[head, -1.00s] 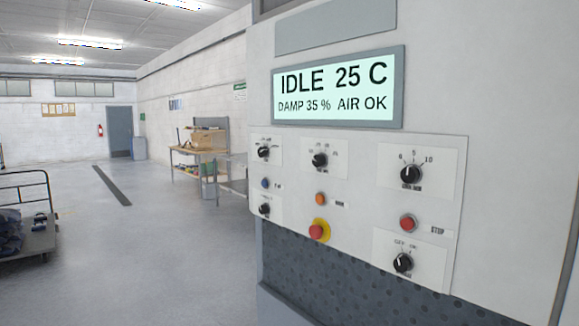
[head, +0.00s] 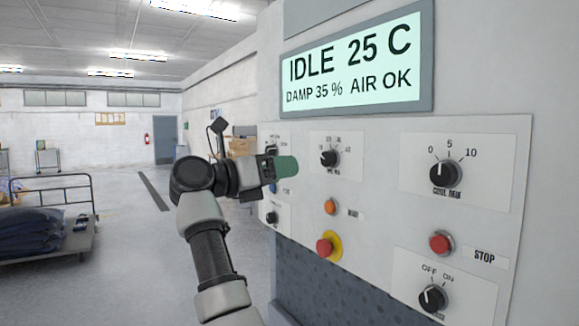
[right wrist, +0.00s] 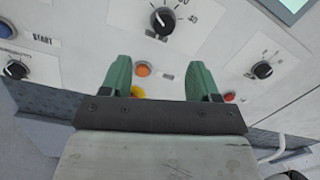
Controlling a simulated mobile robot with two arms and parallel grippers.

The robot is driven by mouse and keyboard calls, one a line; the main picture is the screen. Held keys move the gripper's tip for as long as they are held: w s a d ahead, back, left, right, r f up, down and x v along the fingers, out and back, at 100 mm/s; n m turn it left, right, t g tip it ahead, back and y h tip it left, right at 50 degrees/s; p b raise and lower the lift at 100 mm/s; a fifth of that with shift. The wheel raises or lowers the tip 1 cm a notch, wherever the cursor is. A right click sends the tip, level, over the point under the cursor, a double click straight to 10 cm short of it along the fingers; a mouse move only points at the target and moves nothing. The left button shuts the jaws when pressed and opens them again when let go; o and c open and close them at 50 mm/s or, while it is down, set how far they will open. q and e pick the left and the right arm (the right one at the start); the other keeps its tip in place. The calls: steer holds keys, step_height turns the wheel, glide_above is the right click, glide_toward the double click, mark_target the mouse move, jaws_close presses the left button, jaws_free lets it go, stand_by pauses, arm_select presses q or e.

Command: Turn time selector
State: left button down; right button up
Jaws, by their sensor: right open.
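The time selector appears to be the black knob (head: 329,158) on a white plate at the upper middle of the control panel; its small label is hard to read. It also shows at the top of the right wrist view (right wrist: 163,20), beyond my fingertips. My right gripper (head: 285,167) is left of this knob in the head view, its green fingers toward the panel. In the right wrist view my right gripper (right wrist: 160,75) is open and empty, with no contact seen. Its arm partly hides the panel's left column. My left gripper is out of view.
The panel also carries a cool-down knob (head: 446,173), an off/on knob (head: 433,298), an orange button (head: 331,206), a red stop button (head: 441,243) and a red emergency button on yellow (head: 327,247). The display (head: 355,68) reads IDLE. A cart (head: 50,225) stands far left.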

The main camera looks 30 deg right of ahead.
mark_target(325, 161)
steer(key=shift+m+y, duration=0.3)
steer(key=d, duration=0.3)
steer(key=d+r+p, duration=0.1)
steer(key=d, duration=0.2)
steer(key=d+p, duration=0.1)
steer(key=d, duration=0.2)
steer(key=shift+w+d+r, duration=0.1)
steer(key=shift+r, duration=0.05)
steer(key=shift+d+p, duration=0.35)
steer(key=shift+d, duration=0.05)
steer(key=c, duration=0.9)
